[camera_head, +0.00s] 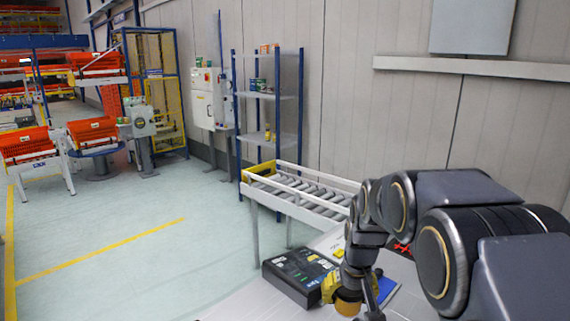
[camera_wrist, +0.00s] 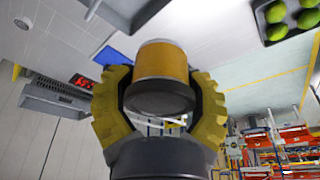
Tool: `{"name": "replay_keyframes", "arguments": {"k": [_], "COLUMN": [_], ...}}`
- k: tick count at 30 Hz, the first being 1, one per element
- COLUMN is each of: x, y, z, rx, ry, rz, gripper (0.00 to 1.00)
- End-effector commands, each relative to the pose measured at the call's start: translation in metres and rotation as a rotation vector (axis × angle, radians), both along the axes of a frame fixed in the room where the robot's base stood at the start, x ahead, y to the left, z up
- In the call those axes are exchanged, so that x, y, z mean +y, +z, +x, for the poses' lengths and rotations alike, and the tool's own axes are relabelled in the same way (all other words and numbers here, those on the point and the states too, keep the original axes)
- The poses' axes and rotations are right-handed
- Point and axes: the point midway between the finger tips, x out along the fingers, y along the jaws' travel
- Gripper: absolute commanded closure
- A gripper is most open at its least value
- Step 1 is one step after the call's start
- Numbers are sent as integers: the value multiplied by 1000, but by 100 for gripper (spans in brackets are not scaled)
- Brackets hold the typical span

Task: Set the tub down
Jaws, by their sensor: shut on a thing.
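The tub (camera_wrist: 162,62) is a small amber-yellow cylinder with a dark grey end facing the wrist camera. My gripper (camera_wrist: 160,78) is shut on it, with a yellow ribbed finger on each side. In the head view the tub (camera_head: 348,304) shows as an amber shape beside the yellow finger of my gripper (camera_head: 335,288), over the light worktop (camera_head: 240,300). My arm hides part of that area. I cannot tell whether the tub touches the worktop.
A black box with labels (camera_head: 297,272) stands just left of my gripper. A blue flat item (camera_head: 389,291) lies to the right. A roller conveyor (camera_head: 305,194) runs behind.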

Motion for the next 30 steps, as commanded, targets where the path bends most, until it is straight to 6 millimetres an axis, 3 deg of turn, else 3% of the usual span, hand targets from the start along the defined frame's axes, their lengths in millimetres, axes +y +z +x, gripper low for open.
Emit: {"name": "replay_keyframes", "arguments": {"k": [6, 14, 20, 30], "x": [15, 12, -6, -69], "y": [4, 2, -8, -49], "z": [-13, -7, 32, 120], "rx": [-2, -1, 3, -3], "ry": [24, 20, -6, -81], "rz": [2, 2, 6, 13], "gripper": [75, 75, 75, 75]}}
